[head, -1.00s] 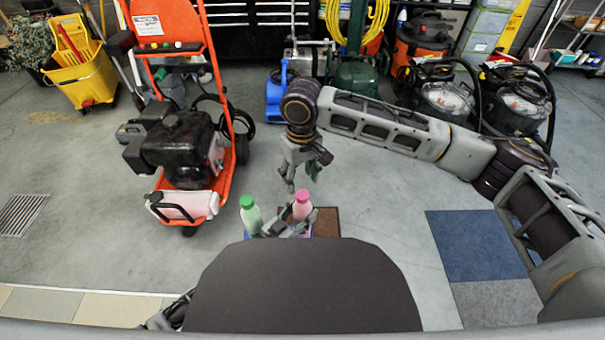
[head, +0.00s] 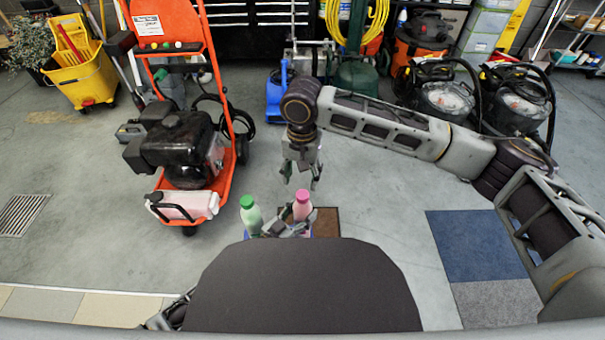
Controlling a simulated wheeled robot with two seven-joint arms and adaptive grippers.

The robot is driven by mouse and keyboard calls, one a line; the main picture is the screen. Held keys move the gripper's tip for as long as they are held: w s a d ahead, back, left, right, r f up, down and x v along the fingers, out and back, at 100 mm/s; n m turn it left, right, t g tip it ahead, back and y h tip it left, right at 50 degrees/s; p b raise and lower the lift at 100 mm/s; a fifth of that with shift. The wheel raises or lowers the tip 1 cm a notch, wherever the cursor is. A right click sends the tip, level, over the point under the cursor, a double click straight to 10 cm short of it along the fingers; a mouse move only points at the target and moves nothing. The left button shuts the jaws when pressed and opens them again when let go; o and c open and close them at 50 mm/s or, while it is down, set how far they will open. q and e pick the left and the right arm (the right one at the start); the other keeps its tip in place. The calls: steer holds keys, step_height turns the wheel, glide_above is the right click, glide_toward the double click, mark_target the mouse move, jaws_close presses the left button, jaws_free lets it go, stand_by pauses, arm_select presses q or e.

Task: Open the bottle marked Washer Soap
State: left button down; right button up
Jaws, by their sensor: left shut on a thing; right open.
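A pink bottle with a pink cap (head: 302,204) stands upright below my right gripper. A pale green bottle with a green cap (head: 250,214) stands to its left. No label can be read on either, so I cannot tell which is marked Washer Soap. My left gripper (head: 289,228) is shut on the pink bottle's body; its grip is partly hidden by my dark body part in front. My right gripper (head: 301,182) points down, open and empty, above the pink bottle's cap and apart from it.
An orange pressure washer (head: 183,155) stands to the left. A blue mat (head: 475,243) lies on the right. Vacuum cleaners (head: 445,98) and a blue machine (head: 281,97) stand at the back. The floor between is clear.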

mark_target(303, 194)
steer(key=m, duration=0.5)
steer(key=shift+d+m, duration=0.1)
steer(key=shift+m, duration=2.7)
steer(key=shift+f, duration=0.15)
steer(key=shift+f, duration=3.9)
steer(key=c, duration=1)
steer(key=shift+c, duration=0.2)
